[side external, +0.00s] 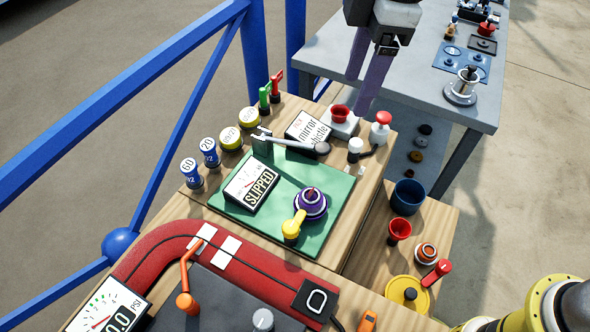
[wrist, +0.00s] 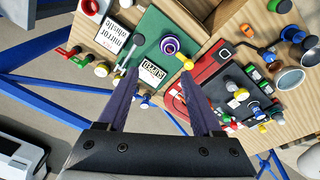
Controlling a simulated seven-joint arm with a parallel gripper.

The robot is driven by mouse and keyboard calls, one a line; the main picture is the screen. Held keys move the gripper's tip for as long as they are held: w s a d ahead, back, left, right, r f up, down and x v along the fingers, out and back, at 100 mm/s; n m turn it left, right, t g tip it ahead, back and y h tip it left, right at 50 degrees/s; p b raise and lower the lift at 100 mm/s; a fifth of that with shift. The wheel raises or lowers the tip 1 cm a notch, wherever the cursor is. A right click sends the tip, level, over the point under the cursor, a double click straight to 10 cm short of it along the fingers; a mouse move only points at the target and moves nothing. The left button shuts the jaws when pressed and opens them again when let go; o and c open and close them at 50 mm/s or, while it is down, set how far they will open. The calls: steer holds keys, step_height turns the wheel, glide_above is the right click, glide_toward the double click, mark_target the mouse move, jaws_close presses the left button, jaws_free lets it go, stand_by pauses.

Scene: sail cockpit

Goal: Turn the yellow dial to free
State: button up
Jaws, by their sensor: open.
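Two round yellow caps, dial-like with small markings, stand at the left edge of the wooden console: one yellow cap (side external: 231,137) and another yellow cap (side external: 250,119). I cannot read their markings or tell which is the task's dial. A yellow crank-shaped handle (side external: 293,228) sits beside the purple winch (side external: 310,204) on the green panel (side external: 270,185); the handle also shows in the wrist view (wrist: 187,62). A gauge there reads "SLIPPED" (side external: 252,187). My gripper (side external: 357,96) is open and empty above the console's far right; its spread fingers show in the wrist view (wrist: 157,74).
A silver lever (side external: 290,143), blue knobs (side external: 209,152), red and green switches (side external: 276,86) and a red mushroom button (side external: 380,125) crowd the console. A blue railing (side external: 150,63) runs along the left. A yellow disc (side external: 407,293) with a red handle lies at lower right.

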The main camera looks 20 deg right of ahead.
steer(key=n, duration=0.2)
glide_above(291, 226)
steer(key=w+d, duration=0.3)
step_height(291, 226, down, 6)
steer(key=s+a+f+g+h, duration=0.1)
steer(key=s+a+f, duration=0.2)
steer(key=shift+n, duration=0.3)
step_height(291, 226, down, 14)
steer(key=shift+r, duration=0.2)
steer(key=shift+c, duration=0.2)
jaws_close()
